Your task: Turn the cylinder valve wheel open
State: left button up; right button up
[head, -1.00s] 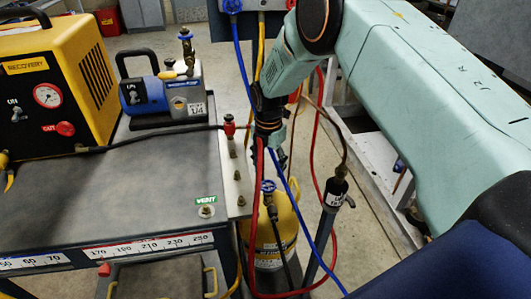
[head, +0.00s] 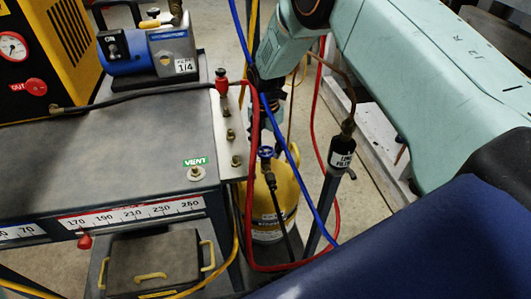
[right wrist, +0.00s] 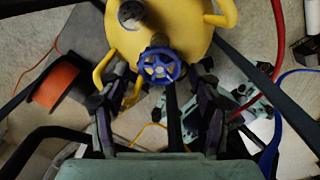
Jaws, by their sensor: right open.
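The yellow cylinder (head: 267,210) stands on the floor beside the cart, with its blue valve wheel (head: 265,152) on top. In the right wrist view the blue wheel (right wrist: 161,66) shows nearly face-on over the yellow cylinder top (right wrist: 185,30). My right gripper (head: 270,128) points down just above the wheel, partly hidden behind hoses. In the right wrist view its two fingers (right wrist: 163,82) are spread wide, one on each side of the wheel in the picture. Neither visibly touches it; the height gap is hard to judge. My left gripper is not in view.
A red hose (head: 250,215) and a blue hose (head: 290,160) hang close around the cylinder. The cart top (head: 110,150) and its valve plate are to the left. A black line filter (head: 342,152) stands to the right. An orange reel (right wrist: 58,86) lies near the cylinder.

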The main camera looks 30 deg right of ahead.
jog(key=shift+f, duration=0.55)
jog(key=m, duration=0.2)
jog(key=shift+w+d+m, duration=0.1)
jog(key=shift+d+m, duration=0.05)
jog(key=shift+m, duration=0.15)
jog(key=m, duration=0.4)
jog(key=shift+r, duration=0.1)
jog(key=m+p, duration=0.1)
jog(key=m, duration=0.1)
jog(key=shift+m, duration=0.4)
jog(key=m+p, duration=0.1)
jog(key=m, duration=0.2)
jog(key=shift+r, duration=0.1)
jog(key=m+p, duration=0.1)
jog(key=m, duration=0.2)
jog(key=shift+m, duration=0.3)
jog(key=m+p, duration=0.1)
jog(key=m, duration=0.2)
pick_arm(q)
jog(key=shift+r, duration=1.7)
pick_arm(e)
jog(key=shift+m, duration=1)
